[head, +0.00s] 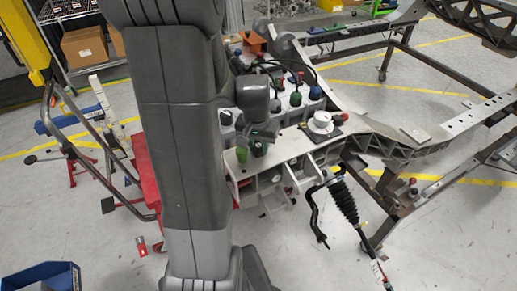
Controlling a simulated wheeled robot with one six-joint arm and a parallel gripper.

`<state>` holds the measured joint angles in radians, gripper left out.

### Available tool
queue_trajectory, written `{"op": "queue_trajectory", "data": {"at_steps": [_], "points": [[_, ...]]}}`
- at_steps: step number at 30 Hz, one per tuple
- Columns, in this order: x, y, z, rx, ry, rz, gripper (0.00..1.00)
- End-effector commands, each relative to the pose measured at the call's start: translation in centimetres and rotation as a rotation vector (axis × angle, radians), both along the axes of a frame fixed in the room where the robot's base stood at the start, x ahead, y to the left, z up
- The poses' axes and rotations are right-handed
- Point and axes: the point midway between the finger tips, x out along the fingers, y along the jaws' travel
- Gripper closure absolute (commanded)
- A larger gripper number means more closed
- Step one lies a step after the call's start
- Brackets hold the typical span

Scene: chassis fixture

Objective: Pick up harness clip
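My gripper (260,132) points down over the left part of a pale grey chassis casting (290,147). Its fingers are small and dark here, and I cannot tell whether they are open or hold anything. A small green piece (242,154) and a small black piece (259,149) stand on the casting just below my gripper. I cannot tell for sure which small piece is the harness clip. My arm hides part of the casting's left side.
A white round cap (320,122) sits on a dark pad on the casting. Bottles with coloured caps (295,98) and black hoses stand behind my gripper. A black ribbed boot (345,202) hangs in front. A blue bin (42,278) is at lower left. Open floor lies at lower right.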

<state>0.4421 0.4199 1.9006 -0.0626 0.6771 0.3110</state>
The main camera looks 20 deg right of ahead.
Motion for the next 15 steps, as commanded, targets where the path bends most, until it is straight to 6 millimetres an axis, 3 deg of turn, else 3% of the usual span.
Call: {"op": "queue_trajectory", "data": {"at_steps": [10,15], "points": [[0.1,0.0,0.3,-0.001,-0.002,0.0,1.0],[0.1,0.0,2.5,-0.002,-0.004,0.0,1.0]]}}
